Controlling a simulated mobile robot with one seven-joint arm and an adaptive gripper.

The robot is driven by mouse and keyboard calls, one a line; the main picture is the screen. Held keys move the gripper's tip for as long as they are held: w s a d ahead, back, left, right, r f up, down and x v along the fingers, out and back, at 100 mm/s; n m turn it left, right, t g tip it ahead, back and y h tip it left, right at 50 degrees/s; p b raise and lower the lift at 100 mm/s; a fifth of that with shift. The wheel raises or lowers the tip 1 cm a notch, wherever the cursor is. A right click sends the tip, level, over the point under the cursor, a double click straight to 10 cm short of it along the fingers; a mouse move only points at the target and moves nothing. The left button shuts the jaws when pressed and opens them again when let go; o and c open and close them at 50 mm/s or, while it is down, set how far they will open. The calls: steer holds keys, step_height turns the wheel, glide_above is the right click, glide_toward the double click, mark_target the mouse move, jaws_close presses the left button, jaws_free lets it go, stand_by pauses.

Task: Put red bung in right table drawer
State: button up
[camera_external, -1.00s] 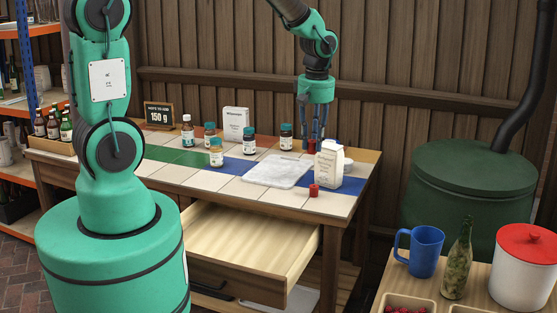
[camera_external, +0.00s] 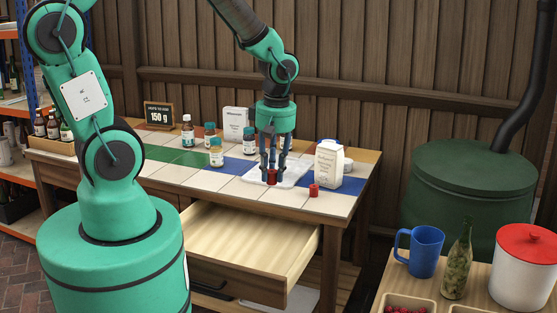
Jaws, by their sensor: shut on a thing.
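My gripper (camera_external: 272,170) points down over the right half of the table and is shut on a red bung (camera_external: 272,178). The bung shows between the fingertips in front of the clear flat tray (camera_external: 292,172); I cannot tell how high it is above the table. A second red bung (camera_external: 314,190) stands on the table near the front right edge, apart from the gripper. The table drawer (camera_external: 245,237) is pulled out below the tabletop, in front of and below my gripper. Its visible inside is bare wood.
A white carton (camera_external: 329,164) stands right of the gripper. Several jars, including one at the front (camera_external: 216,153), a bottle (camera_external: 187,133) and a white box (camera_external: 236,122) stand to the left. A blue jug (camera_external: 425,251) and green bottle (camera_external: 458,262) stand on the near right table.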

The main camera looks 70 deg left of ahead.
steer(key=shift+s+d+f, duration=0.2)
steer(key=shift+s+f, duration=0.15)
steer(key=shift+s, duration=0.25)
step_height(320, 180, down, 17)
steer(key=shift+f, duration=0.1)
stand_by(0.3)
steer(key=shift+w+f+b, duration=0.1)
steer(key=shift+f+b, duration=0.8)
steer(key=shift+f, duration=2.15)
steer(key=shift+f+b, duration=0.6)
steer(key=shift+f, duration=1.25)
steer(key=shift+f, duration=0.15)
